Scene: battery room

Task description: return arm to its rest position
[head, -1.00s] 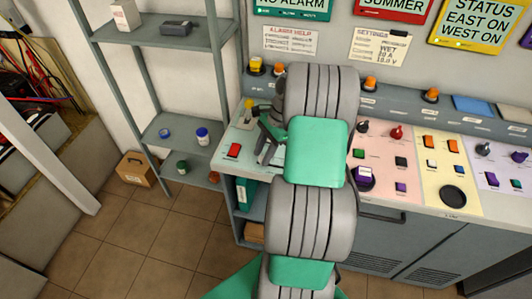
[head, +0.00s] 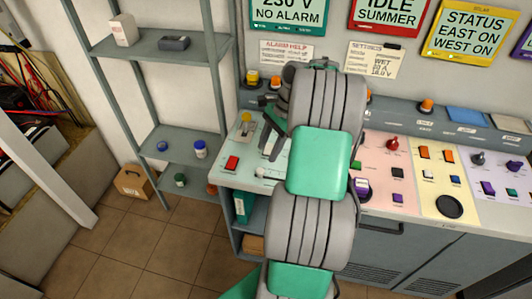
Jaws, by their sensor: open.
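My arm (head: 318,162), with grey ribbed joints and green links, rises from the bottom of the head view and reaches over the control console. My gripper (head: 266,128) shows at the left of the upper arm, above the left end of the console. Its dark fingers are apart, and I see nothing between them. Part of the gripper and wrist is hidden behind the arm. A lever with a yellow knob (head: 246,117) stands just left of the fingers, apart from them in the picture.
The console's green-white left panel (head: 225,176) carries a red switch (head: 232,162). Knobs and switches fill the panels to the right. Grey shelves (head: 180,148) stand at left, with a cardboard box (head: 134,183) on the floor. The tiled floor (head: 170,250) in front is clear.

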